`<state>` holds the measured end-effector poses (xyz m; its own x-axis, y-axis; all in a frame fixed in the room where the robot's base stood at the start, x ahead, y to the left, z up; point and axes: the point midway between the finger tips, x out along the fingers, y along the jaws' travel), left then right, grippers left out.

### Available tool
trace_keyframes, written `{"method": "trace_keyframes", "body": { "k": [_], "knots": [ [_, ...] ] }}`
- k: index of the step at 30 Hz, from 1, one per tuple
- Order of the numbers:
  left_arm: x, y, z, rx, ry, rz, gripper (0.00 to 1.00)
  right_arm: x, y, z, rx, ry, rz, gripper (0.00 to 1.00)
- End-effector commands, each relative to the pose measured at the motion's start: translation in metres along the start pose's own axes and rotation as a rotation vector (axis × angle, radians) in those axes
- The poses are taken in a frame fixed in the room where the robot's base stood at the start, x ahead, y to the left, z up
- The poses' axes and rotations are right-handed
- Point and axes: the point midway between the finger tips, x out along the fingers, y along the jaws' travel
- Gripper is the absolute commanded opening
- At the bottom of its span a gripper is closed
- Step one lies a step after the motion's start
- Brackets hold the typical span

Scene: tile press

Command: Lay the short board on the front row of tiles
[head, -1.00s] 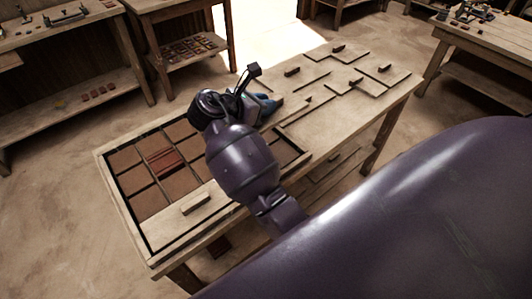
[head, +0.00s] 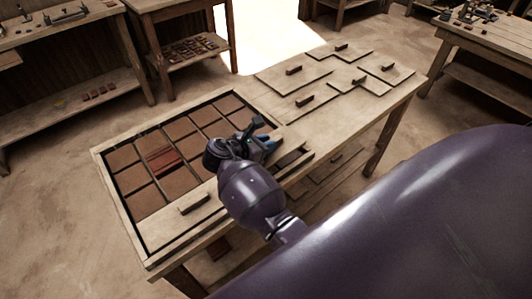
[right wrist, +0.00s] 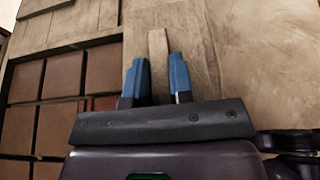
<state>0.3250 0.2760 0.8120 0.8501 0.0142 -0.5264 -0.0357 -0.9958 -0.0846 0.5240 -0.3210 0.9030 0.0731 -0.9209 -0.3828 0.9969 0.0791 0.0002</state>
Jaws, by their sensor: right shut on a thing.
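My right gripper (head: 268,142) is over the right end of the tile tray's front row. In the right wrist view its blue fingers (right wrist: 158,78) are shut on the upright handle (right wrist: 158,48) of the short board (right wrist: 195,40). In the head view my gripper and wrist hide most of this board. I cannot tell whether it touches the tiles below. Brown tiles (head: 181,129) lie in rows in the framed tray. Another board with a handle (head: 194,203) covers the left part of the front row. My left gripper is not in view.
Several handled boards (head: 292,75) lie on the right half of the table. A reddish ribbed tile (head: 163,160) sits among the brown ones. Side tables with tools and tiles stand at the back left and right (head: 495,40).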

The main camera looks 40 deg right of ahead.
Motion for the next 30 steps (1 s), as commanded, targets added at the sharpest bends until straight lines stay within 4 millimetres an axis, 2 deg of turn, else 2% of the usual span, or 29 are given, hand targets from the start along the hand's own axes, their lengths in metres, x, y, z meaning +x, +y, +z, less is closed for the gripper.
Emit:
{"method": "trace_keyframes", "body": {
  "k": [6,9,29,30],
  "knots": [
    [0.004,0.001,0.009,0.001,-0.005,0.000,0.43,0.012,0.000,-0.028,-0.004,-0.001,-0.001,0.00],
    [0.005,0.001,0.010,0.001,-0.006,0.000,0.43,0.015,0.000,-0.036,-0.002,0.000,0.000,0.00],
    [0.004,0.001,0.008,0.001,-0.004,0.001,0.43,0.018,0.000,-0.044,-0.001,-0.001,-0.001,0.00],
    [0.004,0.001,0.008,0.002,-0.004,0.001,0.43,0.018,0.000,-0.044,-0.001,0.000,-0.001,0.24]
  ]
}}
